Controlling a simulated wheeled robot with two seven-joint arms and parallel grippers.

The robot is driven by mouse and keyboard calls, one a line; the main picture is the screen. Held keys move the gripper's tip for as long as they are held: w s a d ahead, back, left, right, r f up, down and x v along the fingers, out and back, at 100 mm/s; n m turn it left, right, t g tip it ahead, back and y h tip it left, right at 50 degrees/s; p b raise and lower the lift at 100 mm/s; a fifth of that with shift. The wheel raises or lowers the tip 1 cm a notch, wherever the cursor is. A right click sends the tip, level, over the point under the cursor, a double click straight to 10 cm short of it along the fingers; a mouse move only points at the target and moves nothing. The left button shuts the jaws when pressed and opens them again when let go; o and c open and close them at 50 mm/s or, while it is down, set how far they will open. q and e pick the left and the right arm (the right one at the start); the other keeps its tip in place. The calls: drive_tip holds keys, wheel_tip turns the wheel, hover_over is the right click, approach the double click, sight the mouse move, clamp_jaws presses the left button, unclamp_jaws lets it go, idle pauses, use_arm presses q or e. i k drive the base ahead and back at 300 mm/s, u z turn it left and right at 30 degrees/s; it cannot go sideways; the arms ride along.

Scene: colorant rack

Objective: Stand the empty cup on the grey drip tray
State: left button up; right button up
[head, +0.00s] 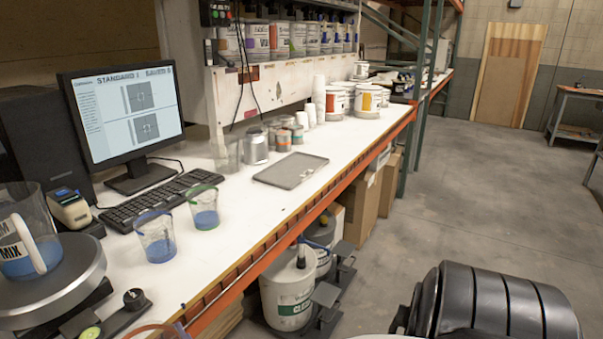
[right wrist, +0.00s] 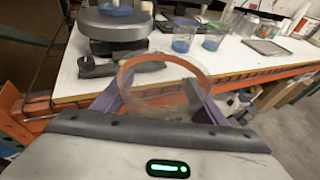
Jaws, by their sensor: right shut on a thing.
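The empty cup (right wrist: 163,98) is clear with an orange rim. It is held between the purple fingers of my right gripper (right wrist: 160,102), in front of the bench edge. In the head view only part of the cup's orange rim (head: 152,329) shows at the bottom edge, beside a bit of a purple finger. The grey drip tray (head: 291,170) lies flat and bare on the white bench, farther back and to the right of the cup. It also shows in the right wrist view (right wrist: 267,47). My left gripper is in neither view.
Two cups with blue liquid, one blue-rimmed (head: 156,238) and one green-rimmed (head: 204,208), stand between the held cup and the tray. A scale (head: 55,280) bears a mixing jug (head: 22,232). Tins (head: 256,147) stand behind the tray. The bench (head: 240,225) is clear before it.

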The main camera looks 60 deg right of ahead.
sight(284, 176)
drive_tip(key=z, duration=0.5)
drive_tip(key=k, duration=1.1)
drive_tip(key=z, duration=1.35)
drive_tip(key=i, duration=2.45)
drive_tip(key=u, duration=1)
